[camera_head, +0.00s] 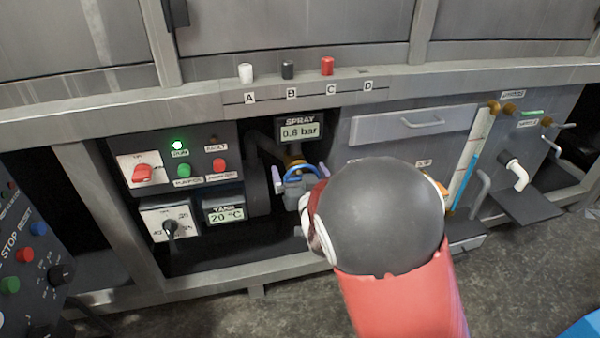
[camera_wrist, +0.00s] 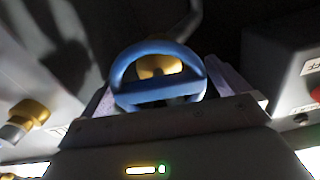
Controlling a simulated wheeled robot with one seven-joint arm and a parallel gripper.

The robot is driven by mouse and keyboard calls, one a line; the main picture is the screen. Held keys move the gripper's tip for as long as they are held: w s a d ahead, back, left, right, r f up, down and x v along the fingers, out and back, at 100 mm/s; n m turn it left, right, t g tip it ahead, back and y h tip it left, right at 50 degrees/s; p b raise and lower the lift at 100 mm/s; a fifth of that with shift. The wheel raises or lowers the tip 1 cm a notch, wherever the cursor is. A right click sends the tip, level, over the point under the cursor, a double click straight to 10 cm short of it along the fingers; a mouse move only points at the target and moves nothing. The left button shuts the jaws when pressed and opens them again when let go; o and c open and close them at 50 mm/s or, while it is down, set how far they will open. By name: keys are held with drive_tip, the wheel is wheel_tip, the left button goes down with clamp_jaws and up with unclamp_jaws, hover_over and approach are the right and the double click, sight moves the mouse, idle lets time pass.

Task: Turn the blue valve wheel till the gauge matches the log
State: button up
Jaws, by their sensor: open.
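The blue valve wheel (camera_head: 300,171) sits on a brass fitting below the spray gauge (camera_head: 299,130), which reads 0.6 bar. In the wrist view the blue wheel (camera_wrist: 158,76) lies between the two fingers of my gripper (camera_wrist: 178,88), with the brass part showing through its opening. My gripper (camera_head: 300,180) is open, one finger to each side of the wheel. I cannot tell whether either finger touches it. My arm hides what lies to the lower right of the wheel. I cannot make out a log in either view.
A control panel (camera_head: 205,135) with a red rotary switch and a lit green lamp is left of the wheel. A tank display (camera_head: 226,214) reads 20 °C. A grey drawer (camera_head: 412,125) and a clear level tube (camera_head: 470,160) are to the right.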

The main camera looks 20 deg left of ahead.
drive_tip(key=shift+w, duration=0.15)
drive_tip(key=c, duration=1)
drive_tip(key=shift+f+b, duration=0.15)
drive_tip(key=shift+b, duration=0.45)
drive_tip(key=shift+b, duration=0.4)
drive_tip(key=o, duration=1)
drive_tip(key=v, duration=0.7)
drive_tip(key=shift+s, duration=0.4)
drive_tip(key=shift+d, duration=0.15)
